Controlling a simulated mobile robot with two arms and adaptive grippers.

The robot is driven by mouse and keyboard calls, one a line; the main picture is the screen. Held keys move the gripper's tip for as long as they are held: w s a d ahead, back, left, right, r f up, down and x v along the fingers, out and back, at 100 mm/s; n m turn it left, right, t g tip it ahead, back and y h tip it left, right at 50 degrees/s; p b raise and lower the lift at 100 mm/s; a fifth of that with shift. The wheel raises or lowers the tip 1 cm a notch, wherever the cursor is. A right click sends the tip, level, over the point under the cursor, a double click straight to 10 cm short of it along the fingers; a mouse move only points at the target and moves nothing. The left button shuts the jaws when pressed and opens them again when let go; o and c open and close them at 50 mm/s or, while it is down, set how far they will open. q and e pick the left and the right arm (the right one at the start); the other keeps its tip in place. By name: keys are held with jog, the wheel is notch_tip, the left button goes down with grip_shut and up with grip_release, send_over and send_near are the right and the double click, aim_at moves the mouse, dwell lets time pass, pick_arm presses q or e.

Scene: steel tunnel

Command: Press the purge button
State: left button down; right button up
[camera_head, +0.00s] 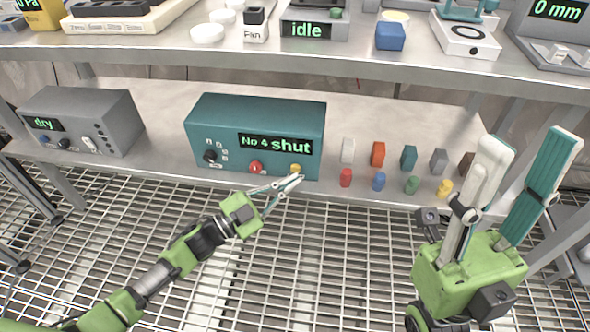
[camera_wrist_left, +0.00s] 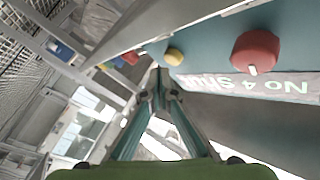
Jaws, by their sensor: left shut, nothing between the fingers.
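A teal box (camera_head: 230,110) on the lower shelf has a display (camera_head: 275,144) reading "No 4 shut". Its front carries a black knob (camera_head: 210,156), a red knob (camera_head: 256,167) and a small yellow button (camera_head: 295,168). I cannot read a purge label on any of them. My left gripper (camera_head: 298,178) is shut and empty, its tips just in front of and below the yellow button. The left wrist view shows the shut tips (camera_wrist_left: 160,78) close to the yellow button (camera_wrist_left: 174,56), with the red knob (camera_wrist_left: 255,52) farther right; contact cannot be told. My right gripper (camera_head: 524,140) is open and empty.
Several small coloured blocks and pegs, including a red peg (camera_head: 346,178), stand right of the box. A grey box (camera_head: 85,120) reading "dry" stands left. The grating floor (camera_head: 330,270) in front is clear.

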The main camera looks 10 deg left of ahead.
pick_arm(q)
jog(key=shift+w, duration=0.15)
dwell(0.4)
jog(key=shift+w, duration=0.3)
jog(key=shift+w, duration=0.15)
dwell(0.4)
jog(key=shift+w, duration=0.2)
jog(key=shift+s, duration=0.1)
dwell(0.5)
jog(key=shift+s+p, duration=0.4)
jog(key=shift+s, duration=0.3)
